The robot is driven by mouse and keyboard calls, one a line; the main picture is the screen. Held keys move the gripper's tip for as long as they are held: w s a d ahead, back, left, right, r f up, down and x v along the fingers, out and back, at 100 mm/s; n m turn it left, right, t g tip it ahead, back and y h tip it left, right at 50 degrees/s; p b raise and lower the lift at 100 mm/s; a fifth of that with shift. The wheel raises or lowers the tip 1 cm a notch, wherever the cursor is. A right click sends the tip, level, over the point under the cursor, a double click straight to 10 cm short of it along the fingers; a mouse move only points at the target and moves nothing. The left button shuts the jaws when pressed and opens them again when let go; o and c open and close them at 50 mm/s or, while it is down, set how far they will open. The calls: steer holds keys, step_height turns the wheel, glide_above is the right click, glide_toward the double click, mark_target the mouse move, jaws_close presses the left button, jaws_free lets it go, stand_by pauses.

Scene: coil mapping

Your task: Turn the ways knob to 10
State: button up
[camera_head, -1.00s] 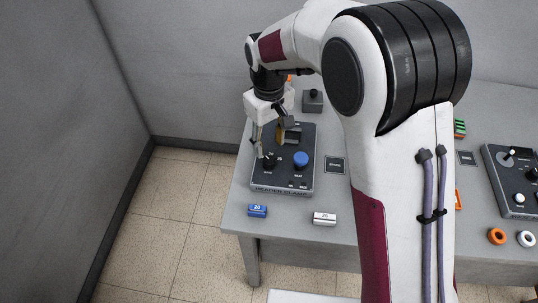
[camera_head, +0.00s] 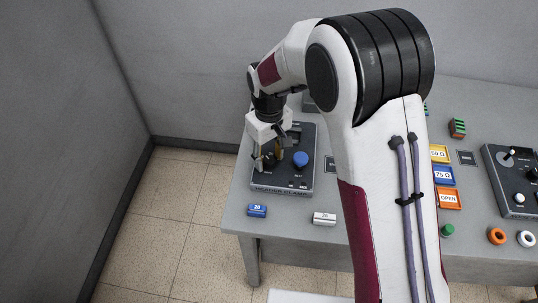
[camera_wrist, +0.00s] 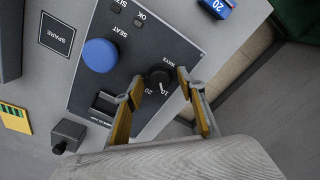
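The small black ways knob (camera_wrist: 159,77) sits on the dark header clamp panel (camera_wrist: 85,73), beside the "WAYS" label. In the wrist view, a pale mark shows at the knob's lower edge, close to the printed 10 and 20; its exact setting is hard to read. My gripper (camera_wrist: 157,83) is open, with one finger on each side of the knob. Contact with the knob cannot be told. In the head view, my gripper (camera_head: 268,162) is low over the panel's left side, and its fingers partly hide the knob.
A large blue button (camera_wrist: 100,55) stands close beside the knob, with a slotted block (camera_wrist: 104,106) near it. A blue "20" block (camera_head: 257,211) and a white block (camera_head: 324,218) lie at the table's front edge. Another control panel (camera_head: 513,181) is at the right.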

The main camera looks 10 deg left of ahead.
mark_target(269, 159)
steer(key=c, duration=1)
steer(key=shift+o, duration=0.2)
steer(key=shift+m, duration=0.6)
steer(key=o, duration=1.1)
steer(key=shift+r, duration=3.8)
